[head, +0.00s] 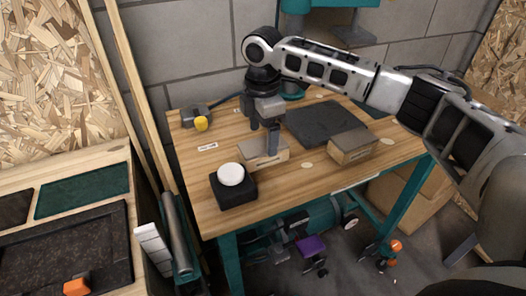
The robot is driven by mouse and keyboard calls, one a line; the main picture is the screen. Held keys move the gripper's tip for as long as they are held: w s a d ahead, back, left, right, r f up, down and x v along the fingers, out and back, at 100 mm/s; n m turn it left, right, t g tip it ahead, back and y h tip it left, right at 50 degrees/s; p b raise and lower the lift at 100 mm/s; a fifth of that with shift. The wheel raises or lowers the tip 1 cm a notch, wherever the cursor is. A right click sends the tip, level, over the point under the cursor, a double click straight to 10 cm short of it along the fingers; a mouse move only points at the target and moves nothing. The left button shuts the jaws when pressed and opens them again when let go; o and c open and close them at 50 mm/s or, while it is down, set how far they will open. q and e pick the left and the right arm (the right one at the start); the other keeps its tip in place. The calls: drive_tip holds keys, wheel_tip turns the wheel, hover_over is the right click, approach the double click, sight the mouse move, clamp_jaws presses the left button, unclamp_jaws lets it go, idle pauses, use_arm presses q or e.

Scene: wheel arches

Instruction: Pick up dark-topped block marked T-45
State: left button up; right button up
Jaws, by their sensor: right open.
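My right arm reaches in from the right, and its open gripper (266,140) points down over the wooden workbench. A light wooden block (250,155) lies directly below it, partly hidden by a finger; I cannot tell whether they touch. A second block (352,147), with a browner, darker top and a pale front, sits to the right, apart from the gripper. Markings on both blocks are too small to read, so I cannot tell which is T-45. My left gripper is not in view.
A black box with a white round knob (232,175) stands at the bench's front left. A grey box with a yellow button (200,123) is at the back left. A dark mat (322,122) lies behind the blocks. The bench's front right is mostly clear.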

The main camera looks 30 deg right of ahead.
sight(263, 144)
drive_tip(key=f, duration=0.4)
drive_tip(key=shift+s+f, duration=0.2)
drive_tip(key=shift+f, duration=0.15)
drive_tip(key=c, duration=1.1)
drive_tip(key=shift+r, duration=0.1)
drive_tip(key=shift+c, duration=0.2)
